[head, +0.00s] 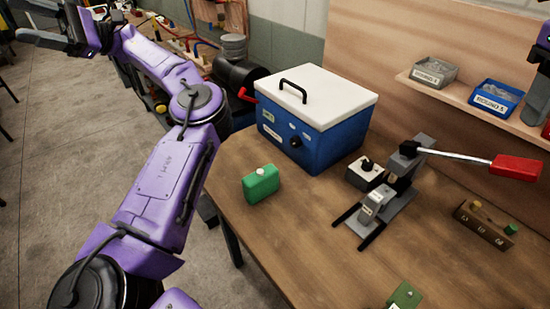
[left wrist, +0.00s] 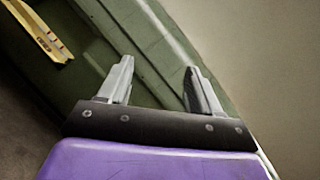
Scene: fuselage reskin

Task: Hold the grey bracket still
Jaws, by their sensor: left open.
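I cannot make out a grey bracket for certain in either view. My left gripper (head: 52,30) is at the far upper left in the head view, beyond the work table and over the floor side. In the left wrist view its two grey fingers (left wrist: 162,85) stand apart with nothing between them. Behind them lies a green ribbed surface (left wrist: 105,45); I cannot tell how far away it is. At the right edge of the head view a purple and dark part of my right arm shows, but its fingers cannot be made out.
Bins (head: 495,97) stand on a shelf. A yellow strip (left wrist: 38,32) lies on the green surface.

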